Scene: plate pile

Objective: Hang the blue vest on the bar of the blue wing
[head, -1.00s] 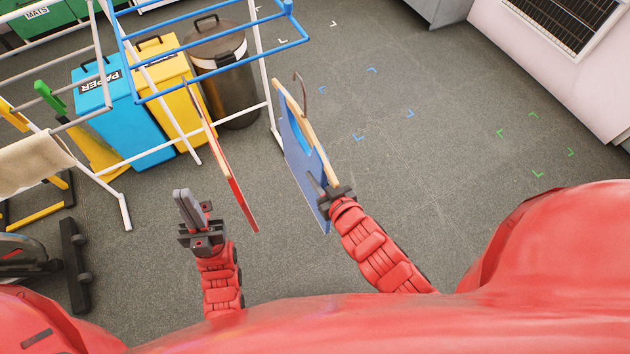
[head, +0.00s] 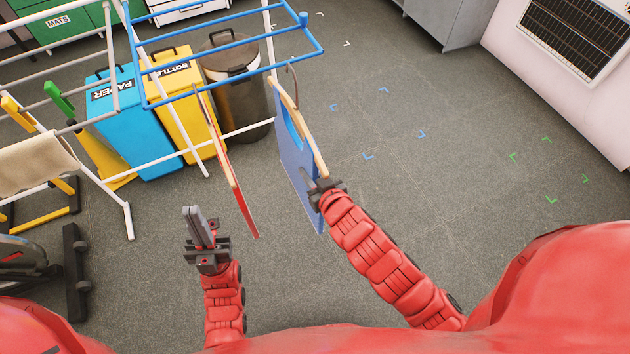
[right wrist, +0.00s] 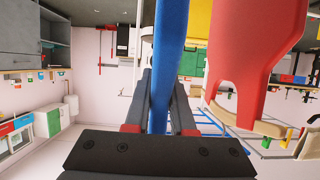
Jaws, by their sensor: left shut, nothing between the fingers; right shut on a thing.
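The blue vest (head: 297,160) hangs on a wooden hanger (head: 300,122) with a metal hook at its top. My right gripper (head: 324,186) is shut on the vest's near edge; the right wrist view shows the blue strip (right wrist: 168,50) between the fingers. The blue wing (head: 235,80) is a frame of blue bars at the top of the head view. The hook shows just below its front right bar; I cannot tell whether they touch. My left gripper (head: 197,225) is shut and empty, left of the vests.
A red vest (head: 238,190) hangs to the left of the blue one, close by it in the right wrist view (right wrist: 255,50). White rack legs, blue and yellow bins and a dark bin (head: 232,100) stand behind. The floor to the right is clear.

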